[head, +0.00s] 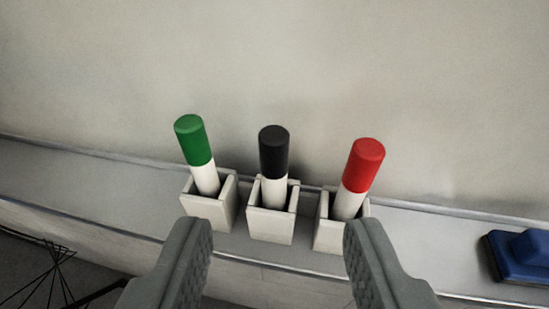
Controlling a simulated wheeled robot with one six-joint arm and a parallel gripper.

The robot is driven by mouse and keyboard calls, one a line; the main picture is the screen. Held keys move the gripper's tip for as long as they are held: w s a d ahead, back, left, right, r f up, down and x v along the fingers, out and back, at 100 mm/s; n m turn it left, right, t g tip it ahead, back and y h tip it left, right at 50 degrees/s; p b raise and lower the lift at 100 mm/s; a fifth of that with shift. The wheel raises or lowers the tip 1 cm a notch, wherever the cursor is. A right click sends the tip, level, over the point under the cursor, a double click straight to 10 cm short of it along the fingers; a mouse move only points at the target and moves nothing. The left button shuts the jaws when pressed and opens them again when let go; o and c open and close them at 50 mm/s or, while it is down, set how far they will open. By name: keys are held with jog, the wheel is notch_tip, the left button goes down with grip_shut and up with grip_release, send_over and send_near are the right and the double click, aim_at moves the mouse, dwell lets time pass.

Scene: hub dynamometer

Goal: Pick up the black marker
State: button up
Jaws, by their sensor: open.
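The black marker (273,155) stands upright, cap up, in the middle of three small white square holders (270,226). Its lower white body is hidden inside the holder. My gripper (276,232) is open and empty. Its two grey fingers show at the bottom of the view, one left and one right of the middle holder, with the black marker between and beyond them. Neither finger visibly touches the marker.
A green marker (193,143) leans in the left holder and a red marker (363,165) in the right holder, close beside the right finger. The holders stand on a narrow grey ledge (90,187) against a pale wall. A blue eraser (522,257) lies at the far right.

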aim_at(274, 146)
jog(key=x, duration=1.2)
jog(key=shift+a+f, duration=0.1)
jog(key=shift+a, duration=0.05)
jog(key=shift+s, duration=0.1)
grip_shut()
